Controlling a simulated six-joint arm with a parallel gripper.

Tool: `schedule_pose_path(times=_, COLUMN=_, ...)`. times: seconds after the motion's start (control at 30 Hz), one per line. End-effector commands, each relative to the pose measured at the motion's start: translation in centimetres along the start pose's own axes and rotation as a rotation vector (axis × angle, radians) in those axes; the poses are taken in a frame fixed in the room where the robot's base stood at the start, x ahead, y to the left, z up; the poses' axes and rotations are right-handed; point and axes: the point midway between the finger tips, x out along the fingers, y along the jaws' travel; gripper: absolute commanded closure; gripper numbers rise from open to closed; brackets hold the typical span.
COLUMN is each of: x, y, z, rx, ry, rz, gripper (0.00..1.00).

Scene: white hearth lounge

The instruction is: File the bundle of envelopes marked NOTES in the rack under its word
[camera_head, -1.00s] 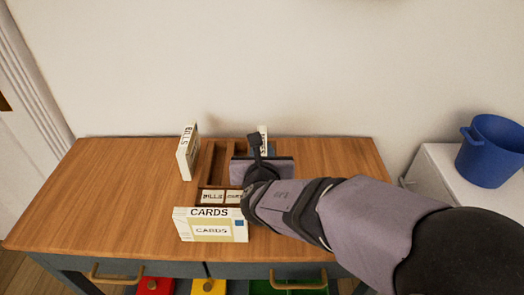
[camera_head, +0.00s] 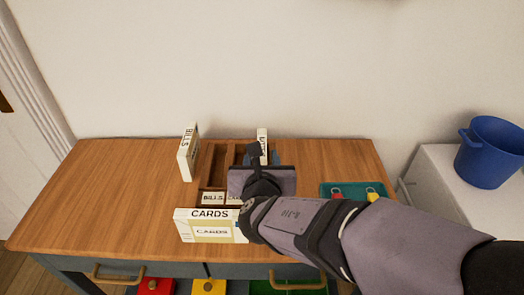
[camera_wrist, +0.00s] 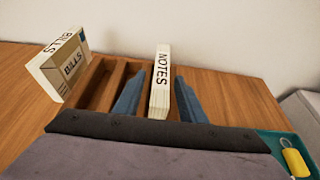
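The bundle marked NOTES (camera_wrist: 160,80) stands upright at the right side of the wooden rack (camera_head: 217,165); it also shows in the camera_head view (camera_head: 262,138). It seems to be in the rack's right slot, but its foot is hidden. My gripper (camera_wrist: 159,92) is open, with one blue-grey finger on each side of the bundle and a gap visible at the left finger. The rack's front labels read BILLS and, partly covered, CARDS; the label at the right is hidden behind my gripper. The two slots to the left look empty.
The BILLS bundle (camera_head: 188,152) stands left of the rack. The CARDS bundle (camera_head: 211,225) stands in front of it. A teal tray (camera_head: 327,187) with small tagged items lies to the right. A blue pot (camera_head: 490,152) sits on a white cabinet. The tabletop's left side is clear.

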Motion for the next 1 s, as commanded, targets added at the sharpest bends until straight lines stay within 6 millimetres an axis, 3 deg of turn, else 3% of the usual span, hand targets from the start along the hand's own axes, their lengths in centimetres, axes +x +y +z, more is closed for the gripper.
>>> schedule_pose_path(times=0.1, x=-1.8, y=0.1, z=0.2, rx=0.000, ry=-0.002, rz=0.004, gripper=0.63)
schedule_pose_path(times=0.3, x=-3.3, y=0.0, z=0.1, rx=0.000, ry=-0.001, rz=0.000, gripper=0.63)
schedule_pose_path(times=0.83, x=-3.5, y=0.0, z=0.0, rx=0.002, ry=-0.001, rz=-0.002, gripper=0.63)
schedule_pose_path(times=1.0, x=-3.9, y=-0.3, z=2.4, rx=0.106, ry=-0.039, rz=-0.040, gripper=0.63)
